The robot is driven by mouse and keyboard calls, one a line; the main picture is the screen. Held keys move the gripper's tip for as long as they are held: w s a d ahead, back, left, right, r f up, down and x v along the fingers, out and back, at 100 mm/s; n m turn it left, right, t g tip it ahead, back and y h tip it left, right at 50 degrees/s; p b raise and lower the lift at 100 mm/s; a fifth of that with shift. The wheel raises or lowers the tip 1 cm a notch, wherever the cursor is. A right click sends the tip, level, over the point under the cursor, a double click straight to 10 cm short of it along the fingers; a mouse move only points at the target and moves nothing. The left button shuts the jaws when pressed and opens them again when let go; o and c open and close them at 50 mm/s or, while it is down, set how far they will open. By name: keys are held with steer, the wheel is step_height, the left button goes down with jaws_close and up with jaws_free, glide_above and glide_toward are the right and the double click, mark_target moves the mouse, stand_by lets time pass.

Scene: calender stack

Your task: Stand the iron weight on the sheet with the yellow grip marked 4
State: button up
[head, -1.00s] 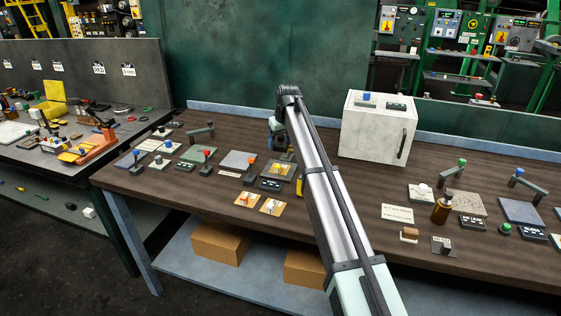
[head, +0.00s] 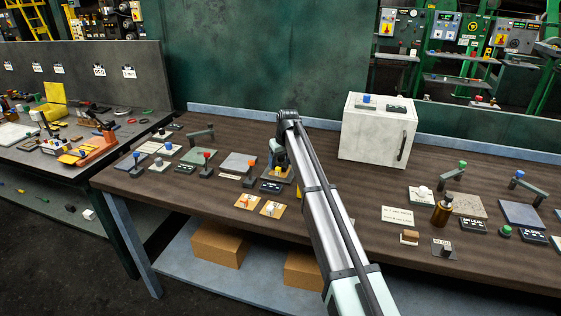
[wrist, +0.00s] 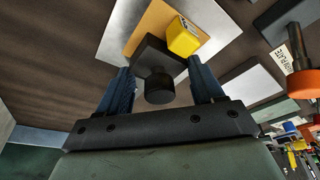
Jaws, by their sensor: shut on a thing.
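The iron weight (wrist: 160,86), a dark block with a round knob, sits between the fingers of my gripper (wrist: 160,92) in the wrist view, and the gripper is shut on it. Beyond it is a yellow grip (wrist: 183,37) with a small label that I cannot read. The grip rests on an orange-tan sheet (wrist: 151,27) with a pale surface around it. The weight overlaps the sheet in this view; I cannot tell whether they touch. In the head view my gripper (head: 276,158) is low over the bench, by a yellow-tan patch (head: 279,174).
Two orange cards (head: 247,202) lie toward the front edge. A white cabinet (head: 377,129) stands at the back right. An orange-red knob (wrist: 306,83) shows at right in the wrist view.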

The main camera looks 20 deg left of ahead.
mark_target(284, 167)
steer(key=shift+f, duration=0.1)
steer(key=o, duration=1.5)
steer(key=shift+c, duration=0.2)
steer(key=v, duration=1.2)
stand_by(4.9)
